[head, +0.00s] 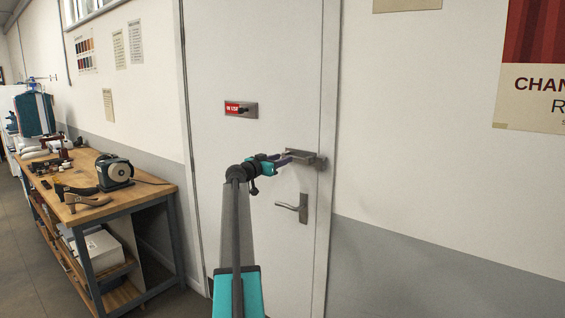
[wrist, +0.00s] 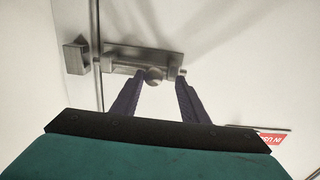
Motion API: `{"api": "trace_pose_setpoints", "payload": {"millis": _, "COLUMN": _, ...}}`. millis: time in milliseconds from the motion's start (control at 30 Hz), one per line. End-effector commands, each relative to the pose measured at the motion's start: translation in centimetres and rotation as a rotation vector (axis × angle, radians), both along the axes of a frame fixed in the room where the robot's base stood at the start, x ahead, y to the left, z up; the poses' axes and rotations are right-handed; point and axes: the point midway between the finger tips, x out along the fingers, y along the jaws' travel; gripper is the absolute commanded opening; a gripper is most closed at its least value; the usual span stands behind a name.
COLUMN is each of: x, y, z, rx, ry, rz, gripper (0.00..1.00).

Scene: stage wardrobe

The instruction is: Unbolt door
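A grey metal slide bolt (head: 301,156) is mounted on the white door (head: 250,60), near its right edge. Its keeper (head: 321,164) is on the frame, and it also shows at upper left in the wrist view (wrist: 76,58). The bar appears to reach across the door gap towards the keeper. The round bolt knob (wrist: 153,76) is in the wrist view. My gripper (head: 287,157) is at the bolt, with its purple fingers (wrist: 161,78) apart. The knob shows between the fingertips, closer to the left one; I cannot tell whether they touch.
A lever handle (head: 292,207) is below the bolt. A red "IN USE" indicator (head: 240,109) is above left, on the door. A wooden workbench (head: 140,195) with shoes and a grinder (head: 115,171) stands to the left.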

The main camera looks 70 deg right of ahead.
Motion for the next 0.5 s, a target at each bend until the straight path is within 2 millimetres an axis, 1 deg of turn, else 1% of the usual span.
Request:
{"api": "trace_pose_setpoints", "payload": {"millis": 333, "x": -0.42, "y": 0.03, "z": -0.18, "rx": 0.002, "ry": 0.0, "rz": -0.007, "gripper": 0.4}}
{"api": "trace_pose_setpoints", "payload": {"millis": 500, "x": -0.23, "y": 0.76, "z": -0.28, "rx": 0.002, "ry": -0.001, "rz": -0.007, "gripper": 0.4}}
